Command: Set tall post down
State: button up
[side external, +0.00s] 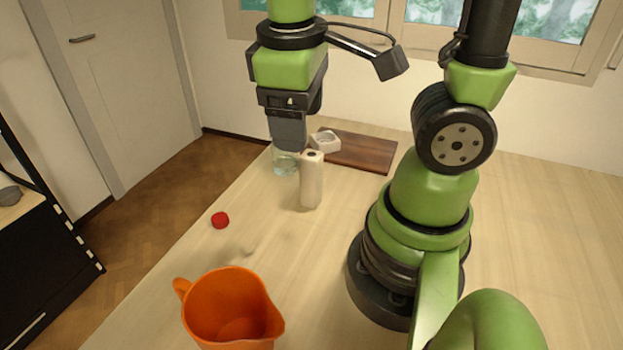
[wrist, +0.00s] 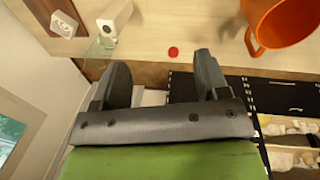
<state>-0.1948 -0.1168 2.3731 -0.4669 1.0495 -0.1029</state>
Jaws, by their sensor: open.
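The tall post (side external: 312,182) is a cream upright block with a dark hole in its top. It stands on the pale wooden table in front of the dark board, and in the wrist view its upper part (wrist: 114,16) shows beyond the left finger. My gripper (side external: 288,146) is above the table, just left of the post's top in the side view. In the wrist view its two fingers (wrist: 162,70) are apart with nothing between them.
A clear glass (side external: 286,163) stands just left of the post, beneath my gripper in the picture. A white square piece (side external: 325,141) lies on the dark board (side external: 368,154). A red cap (side external: 220,220) and an orange jug (side external: 228,305) are nearer the camera. The table between them is bare.

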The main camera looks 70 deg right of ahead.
notch_tip(320, 180, down, 8)
jog(key=w+d+n+g+h, duration=0.2)
jog(key=n+g+h, duration=0.1)
jog(key=n+h, duration=0.35)
jog(key=n+t+h, duration=0.2)
jog(key=n+h, duration=0.3)
jog(key=n, duration=0.4)
send_near(307, 177)
jog(key=d+f, duration=0.2)
jog(key=x, duration=0.3)
jog(key=shift+s+d+h, duration=0.25)
jog(key=shift+s+d, duration=0.1)
jog(key=shift+d, duration=0.1)
jog(key=shift+x, duration=2.8)
jog(key=shift+w+r, duration=0.15)
jog(key=shift+w, duration=0.05)
jog(key=c, duration=1.2)
jog(key=shift+r, duration=0.1)
